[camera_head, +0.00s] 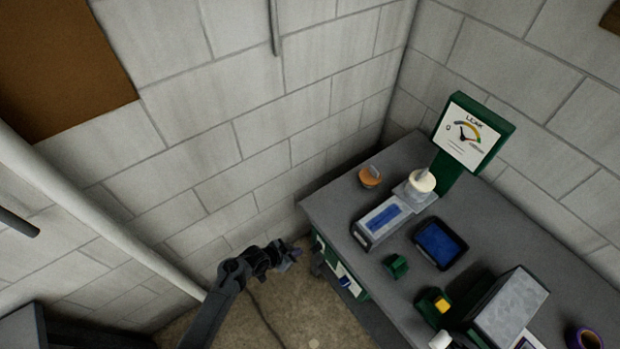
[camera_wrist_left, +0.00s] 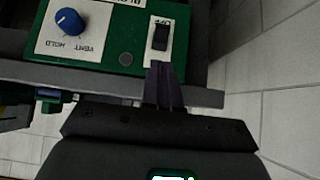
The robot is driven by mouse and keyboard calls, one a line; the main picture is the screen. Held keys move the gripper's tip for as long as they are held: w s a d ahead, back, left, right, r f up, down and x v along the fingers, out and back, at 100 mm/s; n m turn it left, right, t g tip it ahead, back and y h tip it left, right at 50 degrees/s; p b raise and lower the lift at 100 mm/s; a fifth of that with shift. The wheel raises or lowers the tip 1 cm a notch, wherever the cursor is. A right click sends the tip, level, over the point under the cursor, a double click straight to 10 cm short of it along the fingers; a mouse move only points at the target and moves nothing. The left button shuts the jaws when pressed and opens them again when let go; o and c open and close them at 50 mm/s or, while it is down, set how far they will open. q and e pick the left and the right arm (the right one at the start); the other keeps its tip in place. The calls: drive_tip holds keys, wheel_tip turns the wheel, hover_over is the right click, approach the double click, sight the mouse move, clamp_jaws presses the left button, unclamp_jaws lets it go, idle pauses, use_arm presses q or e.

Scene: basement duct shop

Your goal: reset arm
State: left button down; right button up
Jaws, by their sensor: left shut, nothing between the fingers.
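My left gripper (camera_head: 294,253) is shut and empty, low beside the left end of the grey workbench (camera_head: 335,205). In the left wrist view its dark fingertips (camera_wrist_left: 162,75) are together, just below a black rocker switch (camera_wrist_left: 161,34) in the picture. That switch is on a green control panel (camera_wrist_left: 125,58), which also has a blue knob (camera_wrist_left: 70,21) with a plate reading VENT and HOLD. I cannot tell whether the fingertips touch the panel. The panel also shows on the bench's side in the head view (camera_head: 341,270). My right gripper is not in view.
On the bench are a gauge on a green stand (camera_head: 467,136), a grey device with a blue top (camera_head: 381,219), a blue-screened tablet (camera_head: 440,243), a grey box (camera_head: 509,306) and an orange-brown round item (camera_head: 370,177). Block walls stand behind. Brown floor (camera_head: 265,318) is open left of the bench.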

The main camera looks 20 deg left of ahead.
use_arm(q)
drive_tip(key=s+a+g+p, duration=0.1)
drive_tip(key=s+p, duration=0.4)
drive_tip(key=s, duration=1)
drive_tip(key=s+a+r+n+y+p, duration=0.1)
drive_tip(key=s+r, duration=0.2)
drive_tip(key=r, duration=0.8)
drive_tip(key=s+a+r+n+g+y+p, duration=0.1)
drive_tip(key=s+r+n+y+p, duration=0.1)
drive_tip(key=r, duration=0.9)
drive_tip(key=s+a+r+n+g+y+p, duration=0.1)
drive_tip(key=s+r, duration=0.3)
drive_tip(key=r, duration=0.7)
drive_tip(key=shift+s+a+r+n+y+p, duration=0.15)
drive_tip(key=shift+s+a+n+y+p, duration=0.2)
drive_tip(key=shift+n+y+p, duration=0.2)
